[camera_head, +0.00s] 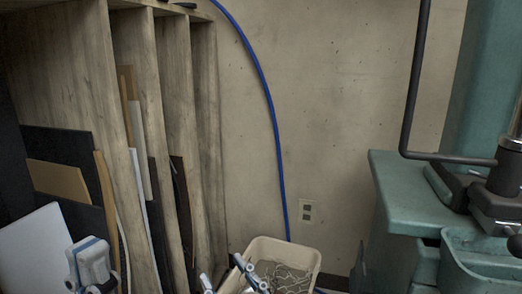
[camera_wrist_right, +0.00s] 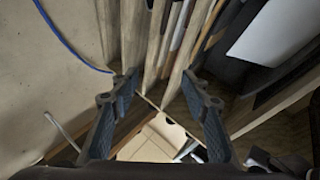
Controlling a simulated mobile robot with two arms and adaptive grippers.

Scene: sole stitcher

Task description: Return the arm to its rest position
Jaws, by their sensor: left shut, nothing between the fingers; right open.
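My left gripper (camera_head: 90,262) shows at the lower left of the head view, in front of a white sheet. Its pale, blue-edged fingers are shut with nothing between them. My right gripper (camera_head: 226,277) seems to show only in part at the bottom of the head view, next to the beige bin. In the right wrist view its two blue-padded fingers (camera_wrist_right: 160,92) are spread wide apart and hold nothing. Most of both arms lies outside the head view.
A wooden rack (camera_head: 140,100) with upright boards and sheets (camera_head: 62,184) fills the left. A beige bin (camera_head: 308,252) with wire-like pieces stands low in the middle. A green machine (camera_head: 400,185) stands right, with a black bent rod (camera_head: 411,95). A blue cable (camera_head: 270,105) hangs down the wall.

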